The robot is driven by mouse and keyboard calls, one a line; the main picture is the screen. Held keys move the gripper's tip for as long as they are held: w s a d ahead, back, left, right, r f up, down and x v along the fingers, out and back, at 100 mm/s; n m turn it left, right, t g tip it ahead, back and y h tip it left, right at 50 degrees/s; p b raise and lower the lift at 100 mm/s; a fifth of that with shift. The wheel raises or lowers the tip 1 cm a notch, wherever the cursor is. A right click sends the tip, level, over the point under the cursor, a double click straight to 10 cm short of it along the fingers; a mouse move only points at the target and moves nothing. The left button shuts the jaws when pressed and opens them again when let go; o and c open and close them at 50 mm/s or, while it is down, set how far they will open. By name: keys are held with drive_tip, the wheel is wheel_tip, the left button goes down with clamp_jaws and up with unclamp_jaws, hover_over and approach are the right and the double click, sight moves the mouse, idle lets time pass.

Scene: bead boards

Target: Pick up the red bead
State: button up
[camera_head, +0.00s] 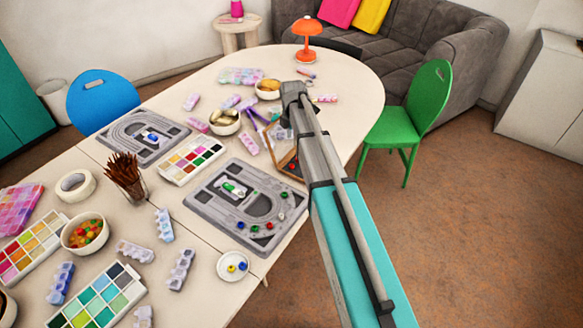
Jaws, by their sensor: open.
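My arm crosses the picture from the lower right to a dark joint above the table, to the right of the bead and partly over the table. My gripper does not show; it seems hidden behind the arm or too small to make out. Nothing visible touches the red bead.
A white dish (233,279) with yellow and blue beads stands in front. A wooden tray (288,166) is beside my arm. A bowl of mixed beads (70,247) and a brush cup (132,190) stand left.

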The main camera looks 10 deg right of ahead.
drive_tip(key=shift+w, duration=0.15)
drive_tip(key=shift+f, duration=0.1)
drive_tip(key=b, duration=0.9)
hover_over(292, 167)
drive_tip(key=w, duration=0.1)
wheel_tip(292, 167, down, 8)
drive_tip(key=shift+d+f, duration=0.15)
drive_tip(key=shift+f, duration=0.1)
drive_tip(key=shift+f, duration=0.1)
drive_tip(key=shift+f+b, duration=2.45)
drive_tip(key=shift+f, duration=0.05)
drive_tip(key=c, duration=0.5)
